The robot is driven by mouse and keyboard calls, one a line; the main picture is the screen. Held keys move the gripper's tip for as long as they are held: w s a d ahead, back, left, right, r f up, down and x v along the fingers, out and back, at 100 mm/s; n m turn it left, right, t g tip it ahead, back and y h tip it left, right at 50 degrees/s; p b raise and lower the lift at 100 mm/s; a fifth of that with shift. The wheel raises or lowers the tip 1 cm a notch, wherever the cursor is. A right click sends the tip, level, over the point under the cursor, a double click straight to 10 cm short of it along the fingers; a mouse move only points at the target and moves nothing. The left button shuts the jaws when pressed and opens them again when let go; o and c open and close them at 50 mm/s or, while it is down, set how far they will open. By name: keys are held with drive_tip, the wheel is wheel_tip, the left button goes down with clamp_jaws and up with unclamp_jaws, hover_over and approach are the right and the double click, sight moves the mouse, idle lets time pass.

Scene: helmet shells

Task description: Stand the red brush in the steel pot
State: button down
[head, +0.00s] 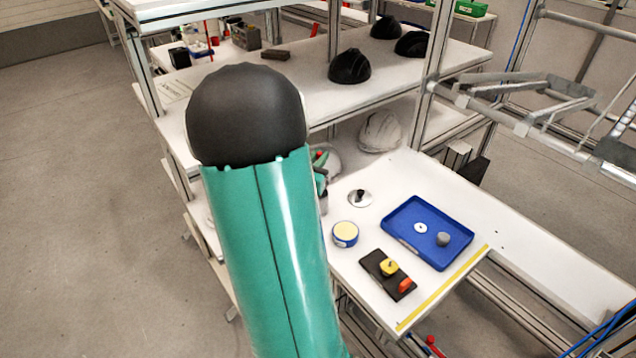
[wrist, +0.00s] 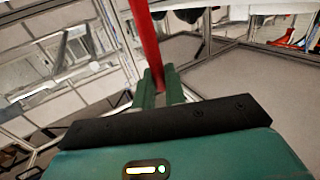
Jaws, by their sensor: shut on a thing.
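The red brush (wrist: 147,45) shows in the wrist view as a long red handle, slightly tilted, running up out of the frame. My gripper (wrist: 160,88) is shut on it, with a green finger on either side. The brush's far end is out of the wrist view. In the head view, what looks like the steel pot (head: 323,203) is a grey cylinder on the white table, mostly hidden behind my arm. Green and red bits show just above it; I cannot tell whether they stand in it.
On the table (head: 480,210) are a blue tray (head: 413,208) with small parts, a blue-and-yellow tin (head: 345,234), a steel disc with a black knob (head: 360,198) and a dark board (head: 377,268) with yellow and orange pieces. Black helmet shells (head: 349,66) sit on the shelf behind.

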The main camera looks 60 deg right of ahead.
drive_tip(key=shift+f, duration=2.9)
drive_tip(key=c, duration=1.5)
unclamp_jaws()
drive_tip(key=shift+o, duration=0.2)
drive_tip(key=shift+r, duration=0.2)
drive_tip(key=shift+a, duration=0.1)
